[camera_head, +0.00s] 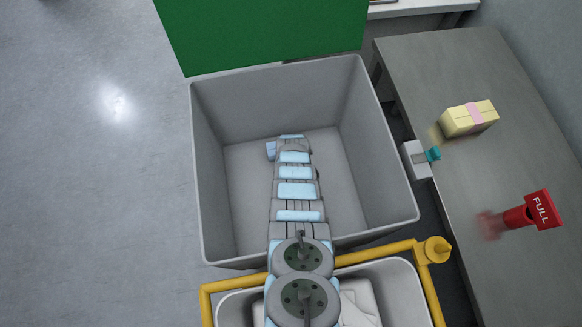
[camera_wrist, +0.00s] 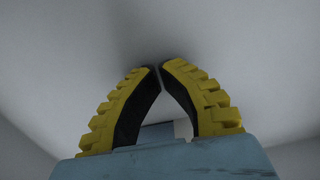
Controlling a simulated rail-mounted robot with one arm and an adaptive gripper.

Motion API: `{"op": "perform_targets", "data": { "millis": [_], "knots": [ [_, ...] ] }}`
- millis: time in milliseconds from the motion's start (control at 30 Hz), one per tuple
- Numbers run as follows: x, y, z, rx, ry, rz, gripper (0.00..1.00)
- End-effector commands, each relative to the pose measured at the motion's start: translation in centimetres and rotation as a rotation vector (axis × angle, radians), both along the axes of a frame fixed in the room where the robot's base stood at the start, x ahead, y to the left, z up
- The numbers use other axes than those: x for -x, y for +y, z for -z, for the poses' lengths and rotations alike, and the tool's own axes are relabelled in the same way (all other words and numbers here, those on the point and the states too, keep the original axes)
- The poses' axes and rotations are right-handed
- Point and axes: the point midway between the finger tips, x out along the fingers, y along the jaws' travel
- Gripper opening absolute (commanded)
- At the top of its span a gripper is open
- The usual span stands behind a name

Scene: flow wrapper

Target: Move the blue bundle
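I cannot make out the blue bundle for certain in either view. In the head view a small light-blue patch (camera_head: 271,150) shows left of my arm's far end, inside the large grey bin (camera_head: 205,170); I cannot tell whether it is the bundle or part of my arm. My arm reaches into this bin and hides part of its floor. In the wrist view my gripper (camera_wrist: 158,68) has its yellow, black-padded fingers together at the tips. No object shows between them. Plain grey surfaces lie beyond the fingertips.
A green panel (camera_head: 265,30) stands behind the bin. A yellow-framed bin (camera_head: 373,257) is in front. Floor at left is clear.

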Motion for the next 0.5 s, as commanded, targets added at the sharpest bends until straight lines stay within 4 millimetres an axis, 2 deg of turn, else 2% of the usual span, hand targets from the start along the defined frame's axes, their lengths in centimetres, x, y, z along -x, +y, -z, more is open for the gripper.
{"op": "perform_targets", "data": {
  "millis": [33,500],
  "knots": [
    [-0.2,0.0,-1.3,0.000,-0.003,0.000,0.00],
    [-0.3,0.0,-6.7,0.000,-0.006,0.000,0.00]
  ]
}}
